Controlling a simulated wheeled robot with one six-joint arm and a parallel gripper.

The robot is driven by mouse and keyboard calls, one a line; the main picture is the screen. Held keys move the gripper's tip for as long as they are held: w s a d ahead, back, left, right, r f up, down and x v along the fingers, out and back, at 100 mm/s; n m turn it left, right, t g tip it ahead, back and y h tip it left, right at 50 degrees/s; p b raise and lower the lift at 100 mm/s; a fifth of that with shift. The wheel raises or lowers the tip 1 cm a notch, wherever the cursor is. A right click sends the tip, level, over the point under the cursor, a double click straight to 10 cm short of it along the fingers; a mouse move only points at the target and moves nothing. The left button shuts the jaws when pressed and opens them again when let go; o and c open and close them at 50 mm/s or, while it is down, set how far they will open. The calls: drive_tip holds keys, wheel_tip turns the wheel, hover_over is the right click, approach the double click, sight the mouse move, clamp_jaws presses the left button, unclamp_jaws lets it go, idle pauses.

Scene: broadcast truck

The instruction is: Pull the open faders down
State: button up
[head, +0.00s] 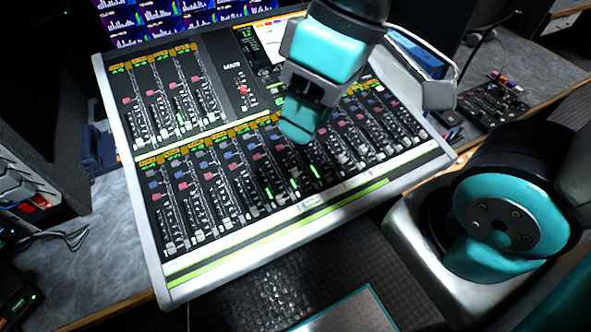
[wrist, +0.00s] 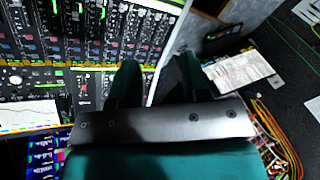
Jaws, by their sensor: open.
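The mixing console (head: 236,229) fills the middle of the head view, with a long lower fader bank and a shorter upper-left bank (head: 170,100). Most light fader caps in the lower bank sit near the front end of their slots. Bright green marks (head: 269,194), (head: 294,185) and (head: 312,170) show near the middle; I cannot tell whether they are caps or lights. My gripper (head: 298,133) hangs above the console and hides part of the lower bank. In the wrist view my gripper (wrist: 155,75) is open and empty, its fingers apart, beside the console's edge (wrist: 168,50).
Monitors (head: 165,18) stand behind the console. A small control box (head: 492,103) and a tilted screen (head: 415,52) are at the right. Racks (head: 30,185) stand at the left. In the wrist view, papers (wrist: 240,70) and yellow cables (wrist: 278,135) lie beyond the console's edge.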

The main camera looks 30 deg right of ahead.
drive_tip(key=w+d+f+m+h+b, duration=0.1)
drive_tip(key=w+d+f+m+b, duration=0.15)
drive_tip(key=w+f, duration=0.25)
drive_tip(key=w+d+f+m+h+b, duration=0.1)
drive_tip(key=w+f+b, duration=0.3)
drive_tip(key=w+f, duration=0.15)
drive_tip(key=m+h+b, duration=0.2)
drive_tip(key=m+b, duration=0.1)
drive_tip(key=m, duration=0.1)
approach(296, 172)
drive_tip(key=shift+n, duration=0.25)
wheel_tip(296, 172, down, 9)
drive_tip(key=shift+f, duration=0.1)
clamp_jaws()
